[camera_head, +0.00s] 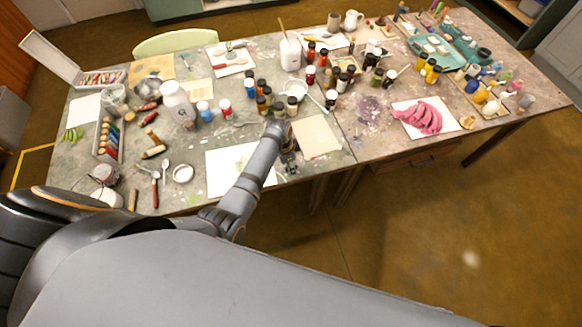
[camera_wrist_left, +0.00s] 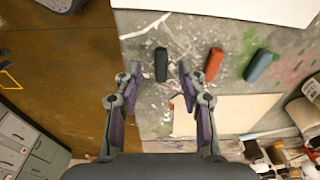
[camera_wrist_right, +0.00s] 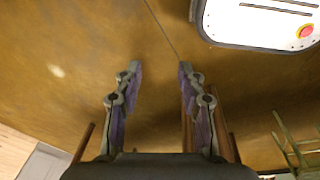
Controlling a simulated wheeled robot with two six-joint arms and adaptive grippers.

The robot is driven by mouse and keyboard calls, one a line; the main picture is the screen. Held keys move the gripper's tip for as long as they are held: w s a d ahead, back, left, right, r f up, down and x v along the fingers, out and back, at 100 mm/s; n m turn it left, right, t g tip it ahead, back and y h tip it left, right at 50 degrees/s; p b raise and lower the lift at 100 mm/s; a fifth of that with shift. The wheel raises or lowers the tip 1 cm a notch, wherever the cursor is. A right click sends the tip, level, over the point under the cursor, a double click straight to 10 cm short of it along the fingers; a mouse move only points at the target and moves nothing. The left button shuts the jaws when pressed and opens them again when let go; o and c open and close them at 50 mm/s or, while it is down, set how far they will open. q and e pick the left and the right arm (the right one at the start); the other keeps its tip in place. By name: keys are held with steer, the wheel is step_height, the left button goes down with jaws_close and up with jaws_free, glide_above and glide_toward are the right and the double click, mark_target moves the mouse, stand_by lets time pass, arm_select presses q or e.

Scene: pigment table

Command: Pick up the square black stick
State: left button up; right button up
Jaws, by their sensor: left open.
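The square black stick (camera_wrist_left: 161,64) is a short dark block lying on the paint-stained table in the left wrist view. My left gripper (camera_wrist_left: 160,74) is open, with its two fingertips on either side of the stick in the picture. I cannot tell how high the fingertips are above the table. In the head view my left arm reaches over the table's front edge, and the stick cannot be made out there. My right gripper (camera_wrist_right: 160,72) is open and empty, facing the brown floor.
A red stick (camera_wrist_left: 214,64) and a blue-grey stick (camera_wrist_left: 258,65) lie right of the black one. A beige sheet (camera_head: 316,136) and a white sheet (camera_head: 228,170) lie near my left arm. Several paint bottles crowd behind it.

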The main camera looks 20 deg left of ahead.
arm_select(q)
steer(key=shift+w+f, duration=0.2)
steer(key=shift+f, duration=0.4)
steer(key=c, duration=0.8)
arm_select(e)
steer(key=shift+s+a+f, duration=0.15)
steer(key=shift+s+a, duration=0.05)
steer(key=shift+s, duration=0.75)
arm_select(q)
steer(key=shift+r, duration=0.1)
